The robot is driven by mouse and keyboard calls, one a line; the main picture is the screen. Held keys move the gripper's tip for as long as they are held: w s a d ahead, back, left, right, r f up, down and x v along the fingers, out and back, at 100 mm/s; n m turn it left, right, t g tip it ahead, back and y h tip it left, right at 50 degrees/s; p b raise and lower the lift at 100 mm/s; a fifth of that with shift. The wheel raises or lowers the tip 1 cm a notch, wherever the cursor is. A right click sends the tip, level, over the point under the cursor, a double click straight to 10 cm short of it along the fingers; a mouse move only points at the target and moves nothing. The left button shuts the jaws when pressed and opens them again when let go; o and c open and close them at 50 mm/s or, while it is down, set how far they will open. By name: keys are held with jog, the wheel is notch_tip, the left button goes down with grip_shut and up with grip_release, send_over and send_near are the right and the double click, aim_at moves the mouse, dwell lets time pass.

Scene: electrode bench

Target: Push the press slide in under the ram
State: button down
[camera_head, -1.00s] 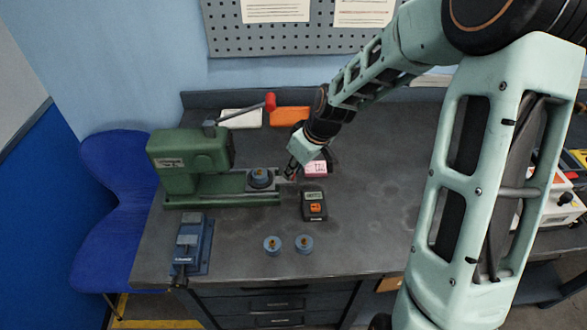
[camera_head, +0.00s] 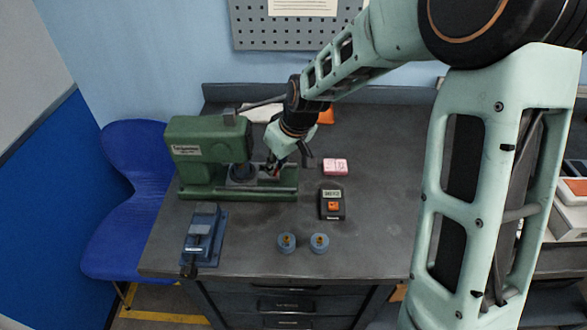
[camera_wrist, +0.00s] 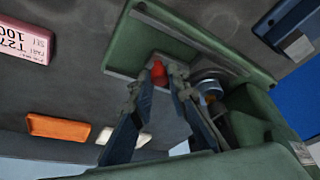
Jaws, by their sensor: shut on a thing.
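The green press (camera_head: 205,150) stands at the left of the bench, its head over a low green bed with rails. The press slide (camera_head: 241,184) lies in the bed and carries a round blue-grey piece (camera_head: 243,171). This piece is at the head's right end, below the ram area; the head partly hides it. My gripper (camera_head: 276,169) is low at the bed's right end. In the wrist view its fingers (camera_wrist: 156,80) are shut around a red knob (camera_wrist: 158,72) at the slide's outer end. The round piece (camera_wrist: 211,89) shows beyond the right finger.
A blue vise-like fixture (camera_head: 204,236) stands in front of the press. A dark meter (camera_head: 332,204), two blue round pieces (camera_head: 287,243) and a pink labelled block (camera_head: 335,165) lie to the right. White and orange trays (camera_wrist: 57,128) are at the back. The right bench top is clear.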

jog(key=shift+a, duration=0.5)
jog(key=c, duration=1.8)
grip_release()
jog(key=shift+a, duration=0.2)
jog(key=shift+c, duration=0.2)
jog(key=shift+d, duration=0.1)
jog(key=shift+d+r, duration=0.1)
jog(key=shift+r, duration=0.15)
jog(key=v, duration=1.1)
jog(key=shift+s+r, duration=0.15)
jog(key=shift+r, duration=0.1)
jog(key=shift+d+f, duration=0.1)
